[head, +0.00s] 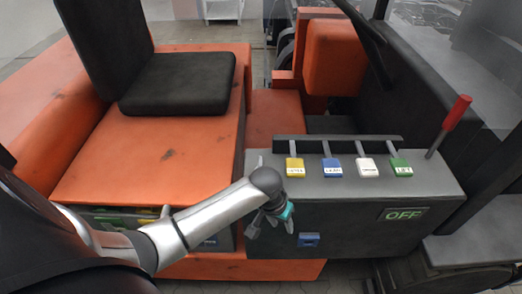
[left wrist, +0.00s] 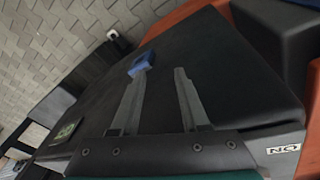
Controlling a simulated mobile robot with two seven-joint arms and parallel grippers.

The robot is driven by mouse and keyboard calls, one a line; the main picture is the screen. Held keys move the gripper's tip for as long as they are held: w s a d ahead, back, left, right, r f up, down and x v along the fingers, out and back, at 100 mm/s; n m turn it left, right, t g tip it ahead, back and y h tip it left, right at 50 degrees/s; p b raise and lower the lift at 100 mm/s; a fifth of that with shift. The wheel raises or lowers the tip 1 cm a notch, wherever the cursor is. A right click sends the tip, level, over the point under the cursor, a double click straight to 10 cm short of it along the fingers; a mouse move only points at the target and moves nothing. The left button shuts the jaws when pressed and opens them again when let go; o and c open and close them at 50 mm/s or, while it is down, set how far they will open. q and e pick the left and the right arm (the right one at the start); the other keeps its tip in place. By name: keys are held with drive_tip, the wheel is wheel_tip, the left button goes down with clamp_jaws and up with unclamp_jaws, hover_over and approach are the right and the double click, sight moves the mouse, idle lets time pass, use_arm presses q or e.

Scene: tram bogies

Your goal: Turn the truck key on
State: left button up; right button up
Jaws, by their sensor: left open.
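The truck key (head: 309,240) is a small blue piece on the front face of the dark grey control box (head: 350,251). It also shows in the left wrist view (left wrist: 141,66), beside the tip of one finger; whether they touch I cannot tell. My left gripper (head: 270,224) is open in front of the box, just left of the key in the head view, with nothing between its fingers (left wrist: 161,74). A green-lit display (head: 404,214) on the box reads OFF. My right gripper is not in view.
Yellow (head: 295,168), blue (head: 332,167), white (head: 367,167) and green (head: 402,167) labelled levers line the box top. A red-handled lever (head: 455,115) rises at its right end. A black seat (head: 180,84) sits on the orange truck body (head: 140,170) at left.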

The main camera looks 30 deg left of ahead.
use_arm(q)
wheel_tip(320, 180, up, 15)
drive_tip(key=w+p, duration=0.1)
drive_tip(key=p, duration=0.2)
drive_tip(key=n+g+y, duration=0.2)
drive_tip(key=n, duration=0.4)
approach(260, 161)
wheel_tip(260, 161, down, 10)
drive_tip(key=shift+a+f+b, duration=0.1)
drive_tip(key=shift+b, duration=0.8)
drive_tip(key=shift+c, duration=0.2)
clamp_jaws()
